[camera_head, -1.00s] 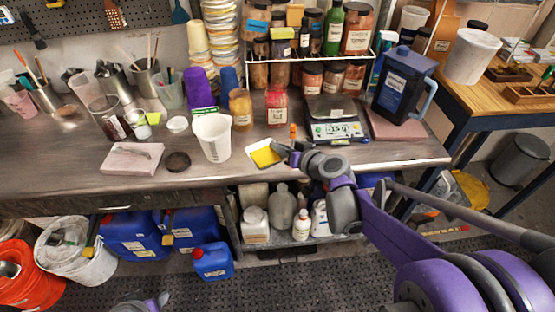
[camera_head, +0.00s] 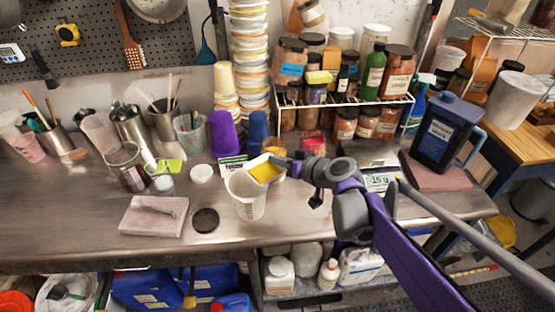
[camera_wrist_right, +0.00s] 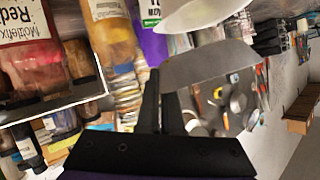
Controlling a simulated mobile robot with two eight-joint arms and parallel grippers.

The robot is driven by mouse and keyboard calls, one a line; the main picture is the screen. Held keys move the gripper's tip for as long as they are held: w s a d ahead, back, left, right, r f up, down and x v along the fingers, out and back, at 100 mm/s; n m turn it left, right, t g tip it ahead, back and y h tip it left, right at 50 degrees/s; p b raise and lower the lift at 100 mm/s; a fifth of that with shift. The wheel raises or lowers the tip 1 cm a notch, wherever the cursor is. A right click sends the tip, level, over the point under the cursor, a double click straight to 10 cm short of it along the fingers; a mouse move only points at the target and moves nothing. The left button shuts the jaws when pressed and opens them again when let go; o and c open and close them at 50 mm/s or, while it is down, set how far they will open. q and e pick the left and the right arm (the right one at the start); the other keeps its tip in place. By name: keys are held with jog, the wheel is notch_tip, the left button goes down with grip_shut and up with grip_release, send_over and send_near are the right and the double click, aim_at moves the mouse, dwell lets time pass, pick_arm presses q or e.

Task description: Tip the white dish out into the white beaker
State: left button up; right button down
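The white dish (camera_head: 275,178) holds yellow powder (camera_head: 264,172). My right gripper (camera_head: 286,164) is shut on its right edge and holds it above the table. The dish is at the mouth of the white beaker (camera_head: 246,200), its left part over the rim; I cannot tell how far it tilts. Yellow still shows in the dish. The beaker stands upright on the steel bench; its inside is mostly hidden. In the right wrist view the fingers (camera_wrist_right: 163,105) meet the greyish dish (camera_wrist_right: 208,66), and a pale rim, likely the beaker's, shows above. My left gripper is not in view.
A dark round lid (camera_head: 205,220) and a pink slab (camera_head: 154,216) lie left of the beaker. Purple cups (camera_head: 224,134) and a green-white label card (camera_head: 232,164) stand behind it. A scale (camera_head: 381,181) and a blue jug (camera_head: 445,135) are right. Bare bench lies in front.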

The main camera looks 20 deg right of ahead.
jog(key=shift+s+a+f+n+g+h, duration=0.1)
jog(key=shift+s+f+n+g+h, duration=0.05)
jog(key=shift+f+n+g+h, duration=0.35)
jog(key=shift+a+r+g+h, duration=0.1)
jog(key=shift+r+g+h, duration=0.3)
jog(key=shift+r, duration=0.3)
jog(key=shift+w+n+g+h+p, duration=0.3)
jog(key=shift+w+g+h+p, duration=0.05)
jog(key=shift+g+h+p, duration=0.05)
jog(key=shift+s+r, duration=0.1)
jog(key=shift+s, duration=0.1)
jog(key=shift+a, duration=0.1)
jog(key=shift+a+r+g+h, duration=0.15)
jog(key=shift+r+g+h, duration=0.15)
jog(key=shift+r, duration=0.05)
jog(key=shift+w, duration=0.2)
